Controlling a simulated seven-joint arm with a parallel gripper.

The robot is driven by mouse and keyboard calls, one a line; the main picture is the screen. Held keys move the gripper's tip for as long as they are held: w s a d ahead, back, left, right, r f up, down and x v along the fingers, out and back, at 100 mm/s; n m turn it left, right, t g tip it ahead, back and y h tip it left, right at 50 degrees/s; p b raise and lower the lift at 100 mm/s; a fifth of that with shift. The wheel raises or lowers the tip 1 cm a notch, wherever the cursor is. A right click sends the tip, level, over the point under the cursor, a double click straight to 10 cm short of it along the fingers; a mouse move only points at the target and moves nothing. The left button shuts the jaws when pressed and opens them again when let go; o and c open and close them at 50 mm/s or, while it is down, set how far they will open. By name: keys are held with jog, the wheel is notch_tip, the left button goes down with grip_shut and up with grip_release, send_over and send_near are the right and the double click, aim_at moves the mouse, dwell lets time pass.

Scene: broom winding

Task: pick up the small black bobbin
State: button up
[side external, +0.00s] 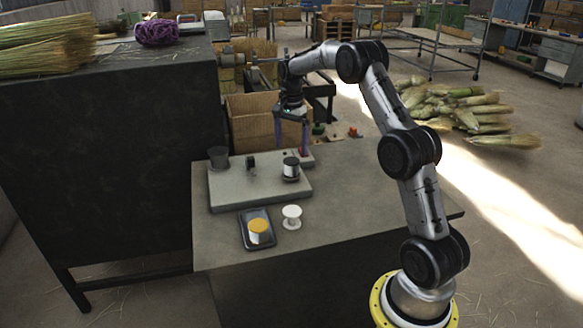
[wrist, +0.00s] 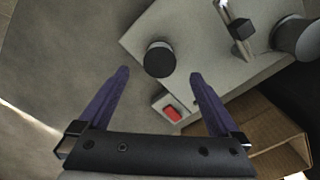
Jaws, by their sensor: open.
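The small black bobbin (side external: 291,170) stands upright on the right part of a grey plate (side external: 240,190). It has a dark top and a pale winding. In the wrist view the bobbin (wrist: 159,58) shows from above, just beyond the fingertips and roughly centred between them. My gripper (side external: 291,150) points down above the bobbin, with its two purple fingers spread. The wrist view also shows the gripper (wrist: 160,74) open with nothing between its fingers. I cannot tell the exact height of the tips over the bobbin.
A box with a red button (wrist: 172,112) sits at the plate's edge, close to the fingers. A post with a black block (wrist: 240,28) and a dark cup (side external: 218,157) share the plate.

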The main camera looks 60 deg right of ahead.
aim_at(292, 160)
jog(key=shift+d+f, duration=0.2)
jog(key=shift+f, duration=3.2)
jog(key=shift+c, duration=0.3)
grip_shut()
jog(key=shift+r, duration=0.1)
